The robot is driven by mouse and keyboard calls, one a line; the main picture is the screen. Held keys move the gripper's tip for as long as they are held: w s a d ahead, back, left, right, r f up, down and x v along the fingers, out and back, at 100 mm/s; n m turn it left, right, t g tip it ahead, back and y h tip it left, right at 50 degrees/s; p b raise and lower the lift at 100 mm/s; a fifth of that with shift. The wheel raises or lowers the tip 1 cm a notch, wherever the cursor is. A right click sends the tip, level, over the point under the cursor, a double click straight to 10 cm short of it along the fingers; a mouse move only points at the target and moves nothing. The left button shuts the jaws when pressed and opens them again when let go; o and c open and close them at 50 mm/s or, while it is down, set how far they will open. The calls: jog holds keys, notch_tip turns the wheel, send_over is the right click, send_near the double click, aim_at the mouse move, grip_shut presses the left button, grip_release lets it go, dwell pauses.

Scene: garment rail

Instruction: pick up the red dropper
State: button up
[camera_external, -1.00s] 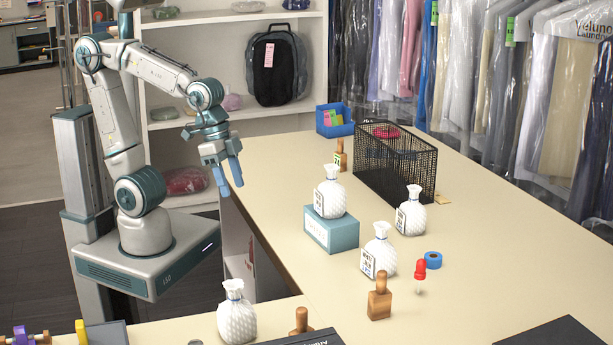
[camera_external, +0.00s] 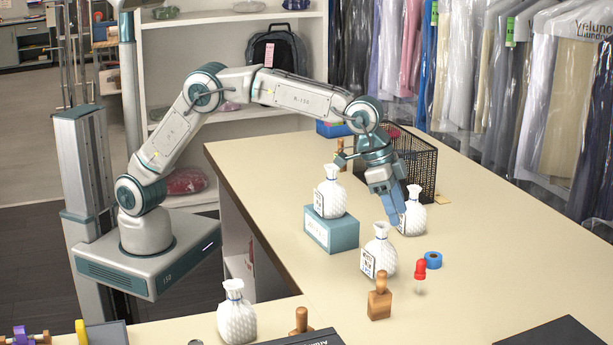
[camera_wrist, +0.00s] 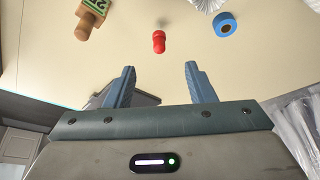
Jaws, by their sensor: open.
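The red dropper (camera_external: 420,270) stands upright on the counter, with a red top and a clear lower part. It is right of a white textured bottle (camera_external: 379,252) and in front of a blue tape roll (camera_external: 433,260). In the wrist view the red dropper (camera_wrist: 159,40) lies beyond the fingertips, roughly midway between them. My gripper (camera_external: 398,222) is above the counter, behind the dropper and in front of another white bottle (camera_external: 414,214). In the wrist view its two blue fingers (camera_wrist: 160,70) are apart with nothing between them.
A wooden stamp (camera_external: 379,297) stands left of the dropper. A white bottle (camera_external: 330,192) stands on a blue box (camera_external: 331,230). A black mesh basket (camera_external: 424,165) is behind my gripper. The counter right of the dropper is clear (camera_external: 500,265).

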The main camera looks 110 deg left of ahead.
jog(key=w+f, duration=0.1)
jog(key=w, duration=0.1)
jog(key=p, duration=0.2)
send_over(419, 272)
jog(key=s+a, duration=0.1)
jog(key=s, duration=0.1)
jog(key=f, duration=0.8)
jog(key=shift+w+a, duration=0.1)
jog(key=shift+w, duration=0.15)
jog(key=shift+s+p+x, duration=0.15)
jog(key=shift+p+x, duration=0.25)
jog(key=shift+x, duration=0.95)
jog(key=shift+s+p+x, duration=0.15)
jog(key=shift+p+x, duration=0.25)
jog(key=shift+x, duration=1)
jog(key=shift+f, duration=0.1)
jog(key=c, duration=1)
